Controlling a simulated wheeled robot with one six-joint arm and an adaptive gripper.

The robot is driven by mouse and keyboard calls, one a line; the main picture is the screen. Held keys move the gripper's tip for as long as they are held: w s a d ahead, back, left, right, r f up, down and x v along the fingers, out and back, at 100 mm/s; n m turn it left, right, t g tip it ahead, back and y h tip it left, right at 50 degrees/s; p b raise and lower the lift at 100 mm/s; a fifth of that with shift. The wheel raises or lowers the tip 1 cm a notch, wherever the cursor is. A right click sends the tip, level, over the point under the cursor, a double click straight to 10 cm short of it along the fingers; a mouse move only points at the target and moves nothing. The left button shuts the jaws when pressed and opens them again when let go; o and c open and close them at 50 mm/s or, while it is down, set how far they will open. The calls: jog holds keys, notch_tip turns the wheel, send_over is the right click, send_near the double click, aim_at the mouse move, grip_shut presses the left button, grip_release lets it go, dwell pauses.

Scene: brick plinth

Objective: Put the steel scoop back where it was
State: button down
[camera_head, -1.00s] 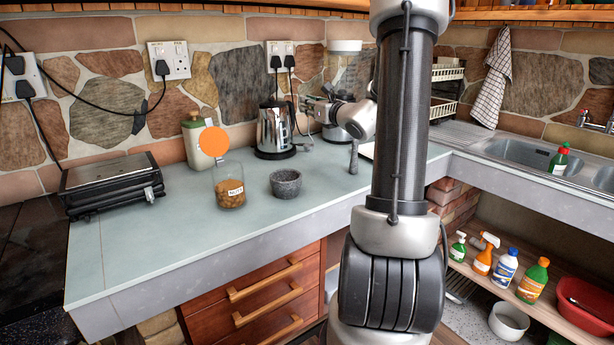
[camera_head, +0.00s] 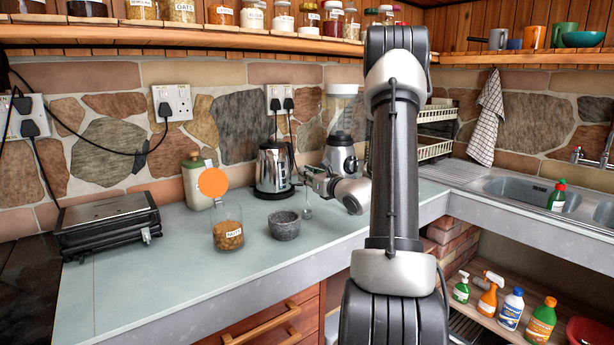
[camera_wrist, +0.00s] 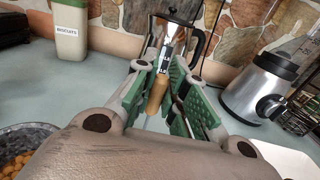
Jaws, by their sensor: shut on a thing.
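My gripper (camera_wrist: 158,92) has green-padded fingers closed around the scoop's brown wooden handle (camera_wrist: 157,97) in the wrist view. A shiny metal part of the steel scoop (camera_wrist: 166,62) shows beyond the handle, in front of the kettle. In the head view my gripper (camera_head: 320,180) is over the counter, right of the kettle. The scoop's small rounded end (camera_head: 308,213) hangs below it, close to the right of the grey stone bowl (camera_head: 284,228). Whether the scoop touches the counter is unclear.
A glass nuts jar (camera_head: 228,236) with an orange disc (camera_head: 212,182) at its top stands left of the bowl. The kettle (camera_head: 272,168), blender (camera_head: 341,150) and canister (camera_head: 194,186) stand behind. A black grill (camera_head: 106,222) is at left. The front counter is clear.

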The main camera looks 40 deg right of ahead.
jog(key=shift+f, duration=0.15)
jog(key=c, duration=1.5)
grip_release()
jog(key=shift+o, duration=0.2)
